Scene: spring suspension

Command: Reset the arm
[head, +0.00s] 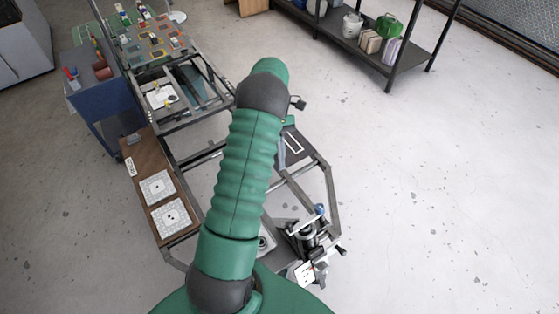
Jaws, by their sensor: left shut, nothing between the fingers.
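One green ribbed arm of mine, with dark joints, rises from the bottom centre and fills the middle of the head view. My left gripper (298,103) shows only as a small dark part at the right of the upper dark joint. It is shut and empty, apart from anything I can make out. Most of its wrist is hidden behind the arm. My right gripper is not in view.
A metal frame (333,190) stands under the arm, with a dark and silver mechanism (308,238) at its right. A brown board (142,158) with two marker plates is at left. A blue cabinet (92,100) and a dark shelf (400,68) stand farther back. Right floor is clear.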

